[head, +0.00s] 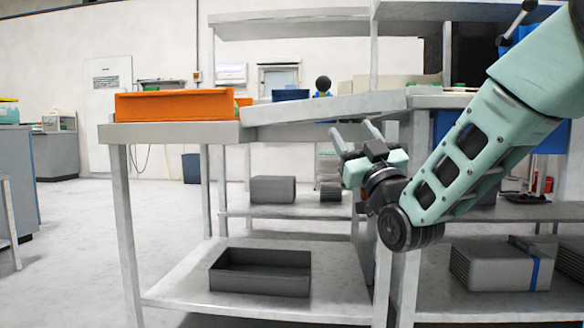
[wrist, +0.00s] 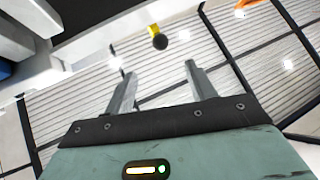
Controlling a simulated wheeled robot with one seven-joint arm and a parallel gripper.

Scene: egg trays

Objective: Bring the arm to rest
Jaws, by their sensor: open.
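My gripper (head: 355,137) is raised in front of the workbench in the head view, its two fingers pointing up and to the left. It is open, with nothing between the fingers. The wrist view also shows the open gripper (wrist: 157,80) with its fingers apart against the ceiling. My arm (head: 475,160) reaches in from the upper right and bends at a dark joint low in the picture.
An orange tray (head: 175,106) sits on the workbench (head: 330,108) at the left. A dark open box (head: 260,274) lies on its lower shelf. Grey stacked trays (head: 490,268) stand at the lower right. The floor at the left (head: 80,240) is clear.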

